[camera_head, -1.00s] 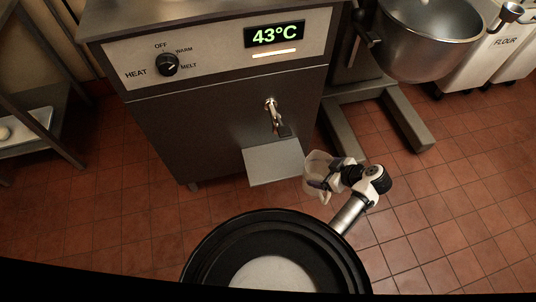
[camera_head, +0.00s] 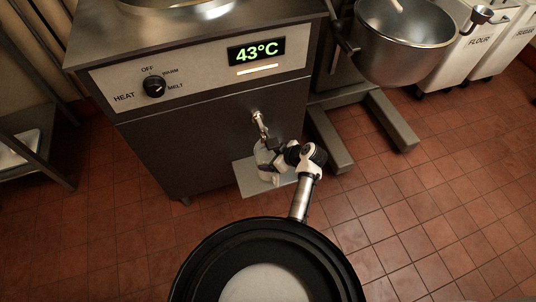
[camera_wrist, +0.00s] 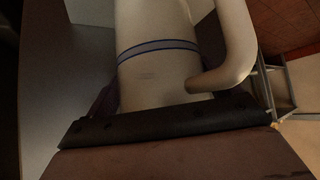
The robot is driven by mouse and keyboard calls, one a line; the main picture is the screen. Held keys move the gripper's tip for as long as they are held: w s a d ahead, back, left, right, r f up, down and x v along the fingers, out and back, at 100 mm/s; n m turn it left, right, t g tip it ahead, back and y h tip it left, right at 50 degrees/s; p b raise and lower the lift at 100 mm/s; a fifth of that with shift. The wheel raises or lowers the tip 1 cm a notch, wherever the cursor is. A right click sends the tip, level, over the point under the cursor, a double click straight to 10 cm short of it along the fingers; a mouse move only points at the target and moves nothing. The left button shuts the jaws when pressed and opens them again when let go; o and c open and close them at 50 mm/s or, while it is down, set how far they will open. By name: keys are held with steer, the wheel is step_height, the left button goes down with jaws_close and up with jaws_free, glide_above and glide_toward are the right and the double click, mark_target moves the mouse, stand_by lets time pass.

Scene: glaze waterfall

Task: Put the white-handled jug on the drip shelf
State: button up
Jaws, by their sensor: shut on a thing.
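The pale jug (camera_head: 262,157) is in my gripper, in front of the grey drip shelf's (camera_head: 246,184) machine and under the tap (camera_head: 259,124). In the wrist view the jug (camera_wrist: 155,75) is large, with a blue-edged grey band and a pale handle (camera_wrist: 236,45) on the right. My gripper (camera_head: 272,164) is shut on the jug. In the head view the jug overlaps the drip shelf; I cannot tell whether its base touches it. The gripper and arm hide part of the jug and the shelf's right side.
The machine's front panel has a heat knob (camera_head: 154,86) and a 43°C display (camera_head: 256,51). A mixer with a steel bowl (camera_head: 405,45) and a grey foot stands at the right. Flour bins (camera_head: 478,50) are behind it. The tiled floor at the right is open.

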steer(key=shift+x, duration=1.2)
steer(key=shift+w+a+r, duration=0.1)
steer(key=shift+w+r, duration=0.05)
steer(key=o, duration=1.3)
steer(key=shift+c, duration=0.2)
steer(key=v, duration=1.2)
steer(key=shift+b, duration=0.35)
